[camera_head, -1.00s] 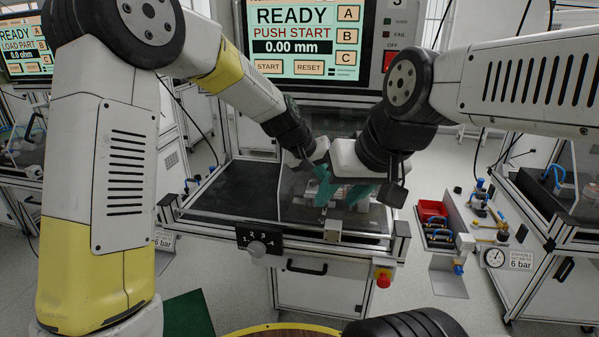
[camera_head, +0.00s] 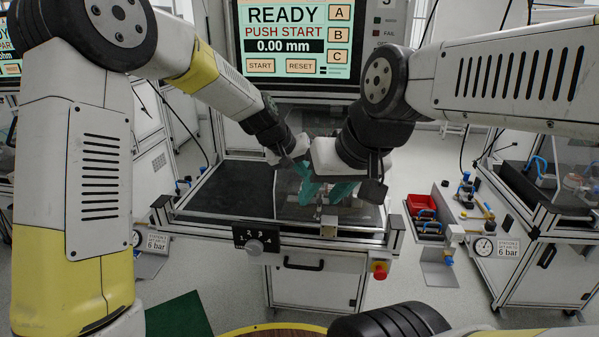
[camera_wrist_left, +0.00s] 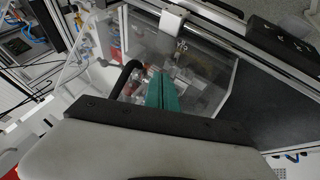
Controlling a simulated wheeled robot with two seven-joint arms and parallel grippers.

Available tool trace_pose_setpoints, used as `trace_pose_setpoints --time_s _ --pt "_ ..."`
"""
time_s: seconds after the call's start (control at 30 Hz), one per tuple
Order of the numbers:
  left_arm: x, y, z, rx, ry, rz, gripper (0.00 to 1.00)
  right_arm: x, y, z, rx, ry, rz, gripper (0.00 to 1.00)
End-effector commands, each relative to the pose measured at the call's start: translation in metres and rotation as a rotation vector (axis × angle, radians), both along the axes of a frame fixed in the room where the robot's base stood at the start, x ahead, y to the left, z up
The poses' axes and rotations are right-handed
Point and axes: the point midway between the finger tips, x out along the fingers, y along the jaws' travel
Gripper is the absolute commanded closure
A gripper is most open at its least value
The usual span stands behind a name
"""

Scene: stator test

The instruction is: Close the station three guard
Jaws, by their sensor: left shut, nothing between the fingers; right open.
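Station three has a READY / PUSH START screen (camera_head: 297,38) above its bench. A clear panel, seemingly the guard (camera_wrist_left: 215,65), shows in the left wrist view beside the bench's dark plate; how far it is open I cannot tell. My left gripper (camera_head: 308,187) has teal fingers pressed together, empty, over the right half of the bench. Its fingers also show in the left wrist view (camera_wrist_left: 162,92), in front of the clear panel; contact is unclear. My right gripper (camera_head: 344,191) is open close to its right, partly hidden by its wrist. The parts behind the fingers are mostly hidden.
A selector knob (camera_head: 254,247) and a red emergency button (camera_head: 379,270) sit on the bench front. A small block (camera_head: 330,224) stands on the front rail. A red bin (camera_head: 421,203) is to the right. The dark plate (camera_head: 228,188) at left is clear.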

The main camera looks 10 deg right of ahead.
Motion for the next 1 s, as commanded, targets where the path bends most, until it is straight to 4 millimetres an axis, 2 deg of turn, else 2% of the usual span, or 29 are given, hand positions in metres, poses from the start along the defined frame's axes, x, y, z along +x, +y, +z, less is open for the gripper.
trace_pose_setpoints --time_s 0.03,0.3,0.43,0.67,0.77,0.87,1.0 --pt "-0.003 0.006 0.012 -0.003 -0.007 0.001 1.00 0.000 0.000 0.000 0.000 0.000 0.000 0.57" --pt "-0.017 0.033 0.052 -0.002 -0.008 0.004 1.00 0.000 0.000 0.000 0.000 0.000 0.000 0.57" --pt "-0.023 0.044 0.067 -0.002 -0.006 0.004 1.00 0.000 0.000 0.000 0.000 0.000 0.000 0.57" --pt "-0.031 0.060 0.083 0.006 -0.010 0.008 1.00 0.000 0.000 0.000 0.000 0.000 0.000 0.57" --pt "-0.043 0.086 0.096 0.025 -0.028 0.027 1.00 0.000 0.000 0.000 0.000 0.000 0.000 0.57" --pt "-0.067 0.127 0.112 0.061 -0.055 0.057 1.00 0.000 0.000 0.000 0.000 0.000 0.000 0.57" --pt "-0.113 0.191 0.127 0.119 -0.088 0.112 1.00 0.000 0.000 0.000 0.000 0.000 0.000 0.57"
